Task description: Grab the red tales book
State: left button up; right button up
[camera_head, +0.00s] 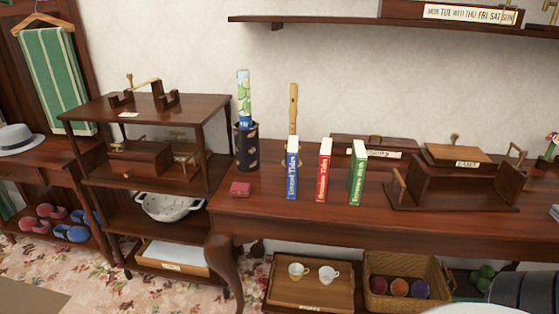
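The red tales book (324,171) stands upright on the dark wooden table (250,205), its spine facing me with pale lettering. It is the middle one of three books. A blue book (292,174) stands to its left and a green book (357,173) to its right, with small gaps between them. Neither of my grippers shows clearly in the head view.
A dark holder (246,147) with a rolled green item stands left of the books. A wooden rack (455,188) stands on the right. A wall shelf (350,23) is above.

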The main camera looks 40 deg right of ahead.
aim_at(326, 150)
jog(key=z, duration=0.3)
jog(key=i, duration=0.9)
jog(key=z, duration=0.65)
